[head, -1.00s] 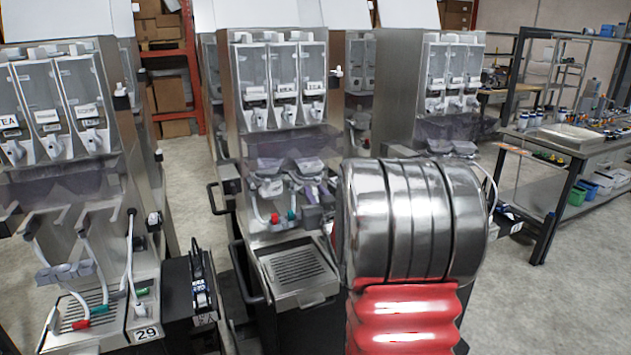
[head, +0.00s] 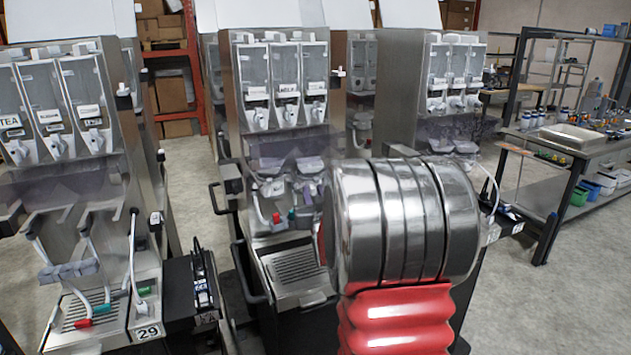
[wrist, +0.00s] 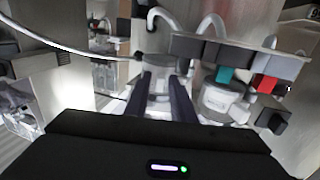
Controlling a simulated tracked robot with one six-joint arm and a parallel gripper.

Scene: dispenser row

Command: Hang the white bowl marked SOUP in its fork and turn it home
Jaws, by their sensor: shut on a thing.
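In the wrist view my gripper (wrist: 159,96) points forward, with two dark fingers on either side of a pale, cloudy cup-shaped piece (wrist: 159,74). It is shut on this piece, which looks like the bowl; no SOUP marking is readable on it. A second pale bowl (wrist: 218,100) with a small unreadable label sits just right of the fingers, under a grey bar (wrist: 225,52). I cannot make out the fork that belongs to the held bowl or how the bowl is turned.
In the head view, the middle dispenser (head: 285,150) has a drip tray (head: 295,268). The left dispenser (head: 60,150) stands beside it.

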